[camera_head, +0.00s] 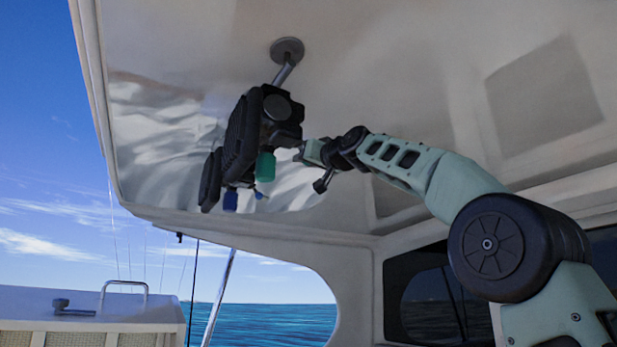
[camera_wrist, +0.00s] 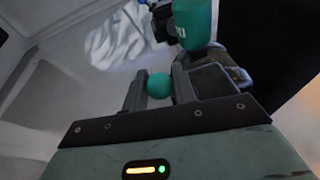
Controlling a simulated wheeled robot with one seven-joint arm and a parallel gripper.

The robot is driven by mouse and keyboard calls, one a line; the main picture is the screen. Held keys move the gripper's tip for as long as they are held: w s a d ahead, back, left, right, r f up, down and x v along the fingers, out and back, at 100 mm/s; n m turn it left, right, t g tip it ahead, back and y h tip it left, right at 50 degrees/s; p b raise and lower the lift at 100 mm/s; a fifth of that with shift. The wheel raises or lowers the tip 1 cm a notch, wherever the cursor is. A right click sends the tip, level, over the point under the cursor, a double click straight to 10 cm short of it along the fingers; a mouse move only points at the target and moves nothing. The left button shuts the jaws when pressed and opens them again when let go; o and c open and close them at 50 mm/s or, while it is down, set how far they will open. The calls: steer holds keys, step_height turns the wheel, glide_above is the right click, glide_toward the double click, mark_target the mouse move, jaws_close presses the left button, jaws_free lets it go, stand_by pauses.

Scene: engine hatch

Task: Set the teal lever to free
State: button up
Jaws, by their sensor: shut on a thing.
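The teal lever shows as a round teal knob (camera_wrist: 158,86) between the two fingers in the wrist view. My gripper (camera_wrist: 157,82) is shut on this knob. The lever's shaft is hidden, so its setting cannot be read. In the head view, my gripper (camera_head: 299,152) is at the right side of the dark overhead unit (camera_head: 275,108); the knob is not clear there. A teal cylinder (camera_head: 265,167) hangs under the unit, left of my gripper. It also shows above the fingers in the wrist view (camera_wrist: 193,22).
The unit hangs from the pale ceiling by a short metal post (camera_head: 284,72). The space below the unit is open.

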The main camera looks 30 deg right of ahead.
steer(key=n+y+b, duration=0.1)
steer(key=w+t+y+b, duration=0.1)
steer(key=y, duration=0.1)
steer(key=shift+w+f+n+t+b, duration=0.2)
steer(key=shift+f+n+t+b, duration=0.1)
steer(key=shift+n+b, duration=0.1)
steer(key=shift+c, duration=0.2)
steer(key=n+y, duration=0.1)
steer(key=n+t+y, duration=0.1)
steer(key=y, duration=0.1)
steer(key=w+r+n+y, duration=0.1)
steer(key=y, duration=0.1)
steer(key=shift+w+a+r+p, duration=0.1)
steer(key=shift+a+p, duration=0.05)
steer(key=shift+p, duration=0.25)
steer(key=shift+n+y, duration=0.3)
steer(key=shift+y, duration=0.2)
steer(key=o, duration=1)
steer(key=shift+b+v, duration=8.75)
steer(key=shift+b, duration=0.35)
